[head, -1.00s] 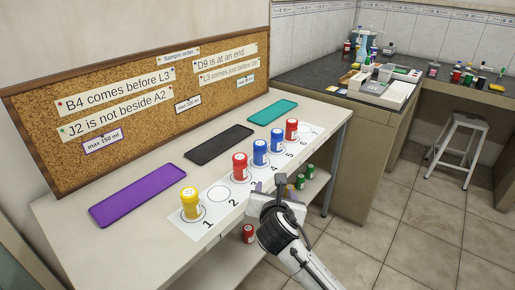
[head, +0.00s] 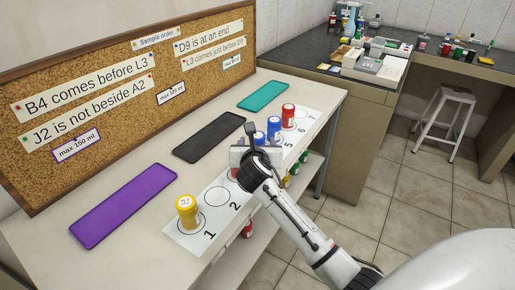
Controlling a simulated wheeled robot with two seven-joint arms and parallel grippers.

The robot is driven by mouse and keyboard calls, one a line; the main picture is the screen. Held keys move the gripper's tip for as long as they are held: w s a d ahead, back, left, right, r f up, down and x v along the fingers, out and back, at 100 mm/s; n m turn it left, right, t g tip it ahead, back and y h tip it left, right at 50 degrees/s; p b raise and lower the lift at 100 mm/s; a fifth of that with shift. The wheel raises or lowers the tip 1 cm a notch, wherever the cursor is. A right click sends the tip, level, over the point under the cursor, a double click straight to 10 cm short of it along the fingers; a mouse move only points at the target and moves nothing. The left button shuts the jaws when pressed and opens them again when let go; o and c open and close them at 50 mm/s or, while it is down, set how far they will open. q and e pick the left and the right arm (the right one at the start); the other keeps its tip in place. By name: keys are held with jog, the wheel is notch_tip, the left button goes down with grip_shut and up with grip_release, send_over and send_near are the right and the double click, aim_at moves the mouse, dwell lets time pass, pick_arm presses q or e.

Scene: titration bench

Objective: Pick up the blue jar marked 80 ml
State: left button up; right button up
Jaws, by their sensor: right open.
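Two blue jars stand side by side on the numbered white strip (head: 185,240). The farther blue jar (head: 274,126) is at about place 5; the nearer blue jar (head: 260,137) is partly hidden by my right gripper (head: 247,143). I cannot read an 80 ml mark on either. My right gripper is open, over the strip at the nearer blue jar; I cannot tell whether its fingers are around that jar or above it. A red jar (head: 233,174) at place 3 is mostly hidden by the gripper. My left gripper is not in view.
A yellow jar (head: 187,211) stands at place 1 and a red jar (head: 288,116) at place 6. Purple (head: 125,203), black (head: 209,137) and teal (head: 263,96) trays lie empty behind the strip. More jars sit on a lower shelf. A corkboard (head: 110,95) stands at the back.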

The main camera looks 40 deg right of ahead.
aim_at(258, 139)
jog(key=x, duration=0.4)
jog(key=shift+w, duration=0.1)
jog(key=c, duration=1.2)
